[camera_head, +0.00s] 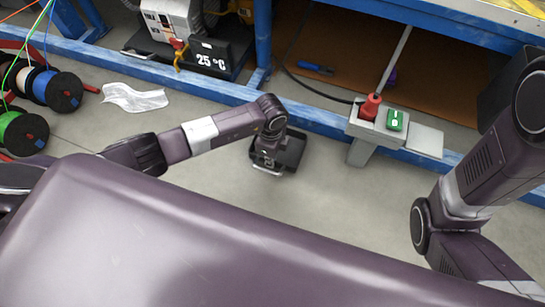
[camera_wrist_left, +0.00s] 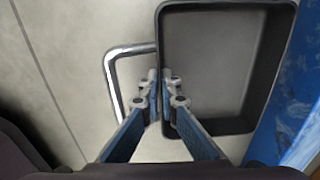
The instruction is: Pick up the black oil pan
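The black oil pan (camera_head: 291,153) is a shallow rectangular tray low over the grey floor, in the middle of the head view. In the left wrist view the pan (camera_wrist_left: 215,65) fills the upper right, empty, with a silver handle (camera_wrist_left: 112,75) on its left side. My left gripper (camera_head: 267,160) is at the pan's left side. In the wrist view its fingers (camera_wrist_left: 161,82) are close together, one on each side of the pan's left wall, pinching it. I cannot tell whether the pan touches the floor. My right gripper is out of view.
A blue bench frame (camera_head: 225,88) runs just behind the pan. A grey post with a red plug (camera_head: 370,106) and green switch (camera_head: 395,120) stands to the right. Cable spools (camera_head: 57,90) and a crumpled sheet (camera_head: 135,97) lie to the left. Floor in front is partly hidden by my body.

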